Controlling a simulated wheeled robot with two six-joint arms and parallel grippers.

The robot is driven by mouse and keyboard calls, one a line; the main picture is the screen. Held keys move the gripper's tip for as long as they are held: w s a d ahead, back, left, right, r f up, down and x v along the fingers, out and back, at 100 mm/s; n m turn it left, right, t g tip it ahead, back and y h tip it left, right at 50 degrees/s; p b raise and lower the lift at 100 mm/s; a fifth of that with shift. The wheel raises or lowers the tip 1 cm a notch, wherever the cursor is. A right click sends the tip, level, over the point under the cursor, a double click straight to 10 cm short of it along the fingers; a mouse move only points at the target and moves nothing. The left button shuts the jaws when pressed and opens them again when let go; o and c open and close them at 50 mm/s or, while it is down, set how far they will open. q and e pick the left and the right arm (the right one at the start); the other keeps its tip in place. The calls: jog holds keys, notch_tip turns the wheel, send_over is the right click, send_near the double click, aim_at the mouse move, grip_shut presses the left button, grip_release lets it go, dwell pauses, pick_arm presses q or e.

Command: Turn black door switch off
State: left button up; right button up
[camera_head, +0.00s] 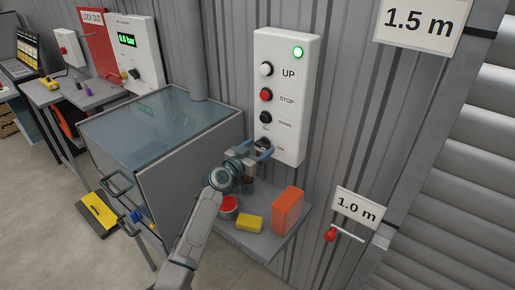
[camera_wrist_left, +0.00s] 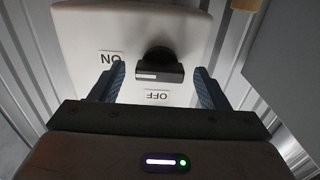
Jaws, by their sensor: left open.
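The white door panel (camera_head: 287,95) on the corrugated wall carries a white UP button, a red STOP button, a black DOWN button and, lowest, the black door switch (camera_head: 264,142). In the left wrist view the switch (camera_wrist_left: 163,67) is a dark knob with a bar handle and a white mark near its left end. An ON label lies to its left and an OFF label below it, both upside down. My left gripper (camera_head: 259,151) is open at the switch; its blue fingers (camera_wrist_left: 161,84) stand on either side of the handle, with visible gaps. My right gripper is not in view.
Below the panel a grey shelf (camera_head: 246,241) holds a red pot (camera_head: 228,204), a yellow block (camera_head: 250,224) and an orange box (camera_head: 287,210). A glass-topped cabinet (camera_head: 160,120) stands left. A red-handled lever (camera_head: 331,235) is right of the shelf. A green light (camera_head: 298,52) glows on the panel.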

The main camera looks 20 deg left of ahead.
pick_arm(q)
jog(key=shift+c, duration=0.2)
jog(key=c, duration=0.7)
jog(key=shift+c, duration=1.3)
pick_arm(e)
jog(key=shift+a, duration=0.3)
